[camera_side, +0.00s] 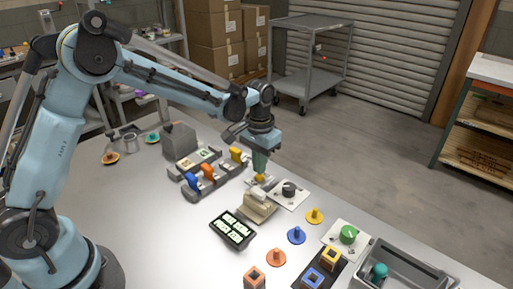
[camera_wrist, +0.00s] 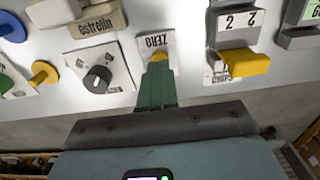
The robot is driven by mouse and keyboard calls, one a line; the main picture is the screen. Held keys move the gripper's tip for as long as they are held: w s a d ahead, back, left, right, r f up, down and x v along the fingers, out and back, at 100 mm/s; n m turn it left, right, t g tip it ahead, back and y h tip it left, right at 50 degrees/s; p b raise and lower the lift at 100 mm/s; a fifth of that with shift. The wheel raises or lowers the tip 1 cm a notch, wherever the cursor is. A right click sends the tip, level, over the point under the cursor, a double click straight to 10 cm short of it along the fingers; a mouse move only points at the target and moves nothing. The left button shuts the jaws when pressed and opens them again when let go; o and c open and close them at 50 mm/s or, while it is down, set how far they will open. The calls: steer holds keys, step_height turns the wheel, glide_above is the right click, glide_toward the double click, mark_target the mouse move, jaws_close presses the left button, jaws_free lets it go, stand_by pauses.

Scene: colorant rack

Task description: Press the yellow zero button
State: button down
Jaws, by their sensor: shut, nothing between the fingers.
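The yellow zero button (camera_side: 260,179) sits on a small white plate on the table, below my gripper (camera_side: 260,171). In the wrist view the yellow button (camera_wrist: 158,56) shows just past the fingertips, beside a label reading "ZERO" (camera_wrist: 157,40), seen upside down. My gripper (camera_wrist: 157,66) has green fingers that are shut with nothing between them. The tips partly cover the button and are at or just above it; I cannot tell whether they touch or press it.
A black knob (camera_side: 289,188) on a white plate and a beige block (camera_side: 258,208) stand close by. A holder with a yellow lever (camera_side: 236,154) is behind left.

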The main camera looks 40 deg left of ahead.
steer(key=shift+f, duration=0.2)
steer(key=shift+f, duration=0.65)
steer(key=shift+r, duration=0.85)
stand_by(0.5)
steer(key=shift+r, duration=2)
